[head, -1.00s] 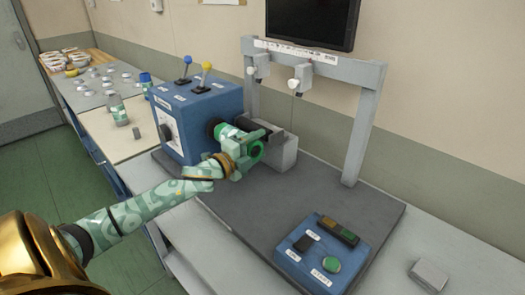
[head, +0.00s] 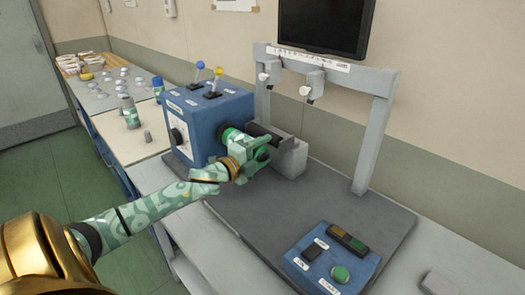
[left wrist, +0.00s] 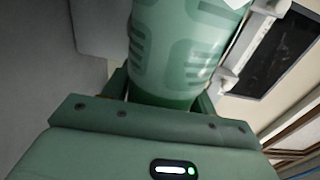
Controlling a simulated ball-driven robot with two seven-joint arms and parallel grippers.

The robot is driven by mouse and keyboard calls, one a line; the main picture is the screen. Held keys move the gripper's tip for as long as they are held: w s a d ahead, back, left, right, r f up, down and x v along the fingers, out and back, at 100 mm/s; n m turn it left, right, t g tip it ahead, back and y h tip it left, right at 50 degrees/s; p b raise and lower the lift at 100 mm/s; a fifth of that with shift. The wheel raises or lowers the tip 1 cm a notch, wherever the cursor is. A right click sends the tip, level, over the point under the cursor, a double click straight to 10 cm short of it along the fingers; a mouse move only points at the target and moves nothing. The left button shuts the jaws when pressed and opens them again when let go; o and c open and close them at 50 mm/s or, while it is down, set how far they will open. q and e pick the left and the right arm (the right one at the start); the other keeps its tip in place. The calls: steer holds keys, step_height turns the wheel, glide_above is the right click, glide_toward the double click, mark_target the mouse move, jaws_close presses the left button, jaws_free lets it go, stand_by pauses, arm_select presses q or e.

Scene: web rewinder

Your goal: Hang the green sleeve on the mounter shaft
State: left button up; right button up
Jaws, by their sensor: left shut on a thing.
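My left gripper (head: 242,157) is shut on the green sleeve (head: 230,134), at the right side of the blue mounter box (head: 212,118). The sleeve lies along the line running out from that side, its far end close to the box. A dark round core shows at its near end, but I cannot tell whether this is the mounter shaft or an empty bore. The jaws hide the middle. In the left wrist view the sleeve (left wrist: 183,50) shows as a large patterned green cylinder between the fingers (left wrist: 155,105). My right gripper is not in view.
A dark roller (head: 263,133) and grey block (head: 290,160) sit just behind the gripper. A blue button panel (head: 325,262) is at the front right.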

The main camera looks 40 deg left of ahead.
arm_select(q)
steer(key=o, duration=1.8)
steer(key=shift+f, duration=0.1)
steer(key=shift+c, duration=0.2)
steer(key=shift+s, duration=0.1)
steer(key=s+a+p, duration=0.1)
steer(key=s+p, duration=0.3)
steer(key=s, duration=1.2)
steer(key=shift+a, duration=0.15)
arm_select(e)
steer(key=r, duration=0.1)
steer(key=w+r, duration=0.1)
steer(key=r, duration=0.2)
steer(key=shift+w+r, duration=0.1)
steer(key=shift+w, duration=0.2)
arm_select(q)
steer(key=shift+s, duration=0.1)
